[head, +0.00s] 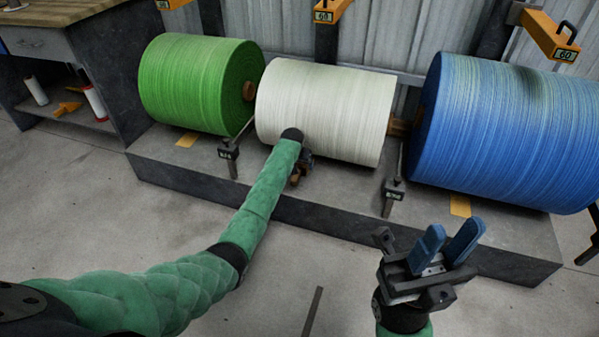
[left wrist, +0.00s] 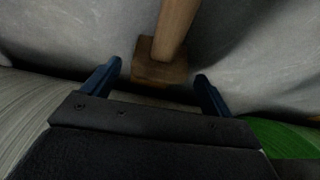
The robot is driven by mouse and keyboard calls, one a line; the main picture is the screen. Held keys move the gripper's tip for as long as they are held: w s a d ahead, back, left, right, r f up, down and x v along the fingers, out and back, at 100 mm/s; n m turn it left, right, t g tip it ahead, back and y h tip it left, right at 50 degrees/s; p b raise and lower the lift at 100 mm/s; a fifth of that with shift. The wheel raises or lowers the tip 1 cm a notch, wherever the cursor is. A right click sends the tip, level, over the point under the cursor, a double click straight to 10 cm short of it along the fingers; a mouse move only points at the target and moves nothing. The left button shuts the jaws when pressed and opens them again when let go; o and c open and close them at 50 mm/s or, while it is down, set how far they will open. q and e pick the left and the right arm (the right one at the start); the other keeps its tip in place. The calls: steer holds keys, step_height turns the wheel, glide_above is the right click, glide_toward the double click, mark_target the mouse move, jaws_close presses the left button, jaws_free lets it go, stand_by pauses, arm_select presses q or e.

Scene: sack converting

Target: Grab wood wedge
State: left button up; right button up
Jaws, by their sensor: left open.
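In the left wrist view, a brown wooden piece, which looks like the wood wedge (left wrist: 157,64), has a blocky end and a rounded bar (left wrist: 177,25) running up from it. My left gripper (left wrist: 158,72) is open, with its two blue fingers on either side of the block and visible gaps to both. In the head view this gripper (head: 303,164) is low in front of the white roll, mostly hidden behind my forearm. A small brown bit (head: 296,179) shows beside it. My right gripper (head: 449,232) is open and empty in front of the blue roll.
A green roll (head: 195,85), white roll (head: 330,110) and blue roll (head: 510,130) lie along a low grey plinth (head: 330,215). Short metal posts (head: 228,155) stand at its front. A bench (head: 60,45) is at the back left. The floor in front is mostly clear.

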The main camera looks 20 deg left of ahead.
mark_target(299, 165)
arm_select(q)
steer(key=b+x, duration=0.1)
steer(key=x, duration=0.2)
steer(key=shift+d+f, duration=0.1)
steer(key=shift+f, duration=0.1)
steer(key=c, duration=1.2)
steer(key=shift+r, duration=0.1)
